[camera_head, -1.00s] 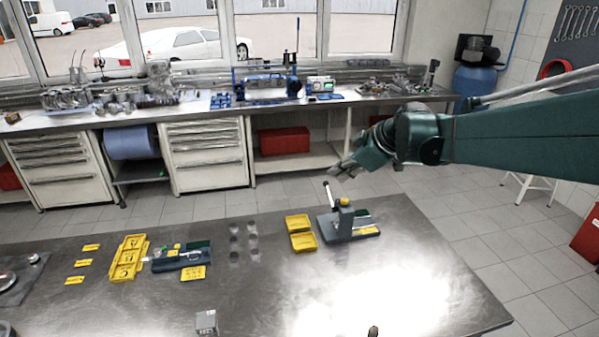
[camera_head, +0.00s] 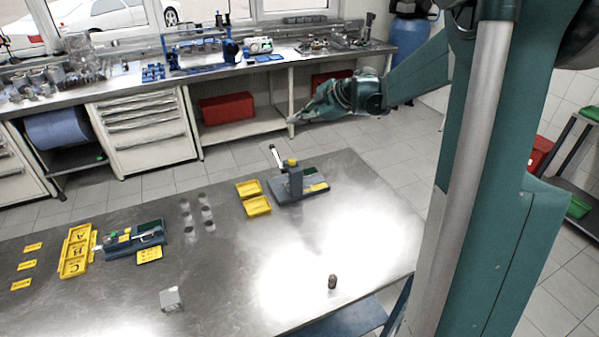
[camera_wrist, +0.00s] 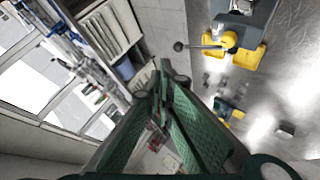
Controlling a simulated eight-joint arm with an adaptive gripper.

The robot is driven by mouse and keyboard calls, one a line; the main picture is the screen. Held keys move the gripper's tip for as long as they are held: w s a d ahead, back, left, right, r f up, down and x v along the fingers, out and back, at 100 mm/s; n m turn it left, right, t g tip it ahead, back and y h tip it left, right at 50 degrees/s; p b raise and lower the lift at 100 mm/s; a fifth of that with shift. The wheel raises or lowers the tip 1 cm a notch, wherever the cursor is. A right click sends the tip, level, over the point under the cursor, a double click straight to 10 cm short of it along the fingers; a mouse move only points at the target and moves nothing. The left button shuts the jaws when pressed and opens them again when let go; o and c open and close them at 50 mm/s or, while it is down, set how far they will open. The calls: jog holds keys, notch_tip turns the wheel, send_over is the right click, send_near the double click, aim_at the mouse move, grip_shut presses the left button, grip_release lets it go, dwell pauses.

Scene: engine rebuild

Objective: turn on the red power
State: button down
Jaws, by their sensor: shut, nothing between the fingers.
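I cannot make out a red power switch in either view. On the steel table, a dark fixture (camera_head: 135,239) carries small coloured parts, among them green and yellow ones, too small to read. A grey lever press (camera_head: 293,181) with a yellow cap stands further right; it also shows at the upper right of the wrist view (camera_wrist: 252,22). A small grey box (camera_head: 172,299) sits near the table's front. My gripper (camera_head: 297,120) is beyond the table's far edge, above the floor, apart from all of these. In the wrist view its fingers (camera_wrist: 165,78) are together and empty.
Yellow trays (camera_head: 254,197) and a lettered yellow tray (camera_head: 75,251) lie on the steel table (camera_head: 235,270). A dark knob-like piece (camera_head: 332,282) stands near the front edge. A back workbench (camera_head: 135,86) holds a blue machine (camera_head: 200,55). Red boxes (camera_head: 228,107) sit on its lower shelf.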

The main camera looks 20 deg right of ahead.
notch_tip(320, 180, down, 15)
jog(key=w+d+n, duration=0.1)
jog(key=w+d, duration=0.1)
jog(key=shift+d+f+t, duration=0.15)
jog(key=shift+d+t, duration=0.05)
jog(key=shift+t, duration=0.1)
jog(key=shift+f, duration=0.1)
dwell(0.3)
jog(key=shift+w+f+b, duration=0.2)
jog(key=shift+f+b, duration=0.25)
jog(key=shift+f, duration=0.6)
jog(key=shift+w+f+b, duration=0.15)
jog(key=shift+f+b, duration=0.3)
jog(key=shift+f, duration=0.6)
jog(key=shift+w+f+b, duration=0.2)
jog(key=shift+f+b, duration=0.25)
jog(key=shift+f, duration=0.6)
jog(key=shift+w+f+b, duration=0.2)
jog(key=shift+f+b, duration=0.5)
jog(key=shift+f, duration=0.35)
jog(key=shift+w+f+b, duration=0.15)
jog(key=shift+f+b, duration=0.45)
jog(key=shift+f, duration=0.1)
jog(key=shift+r, duration=0.2)
jog(key=shift+r, duration=0.5)
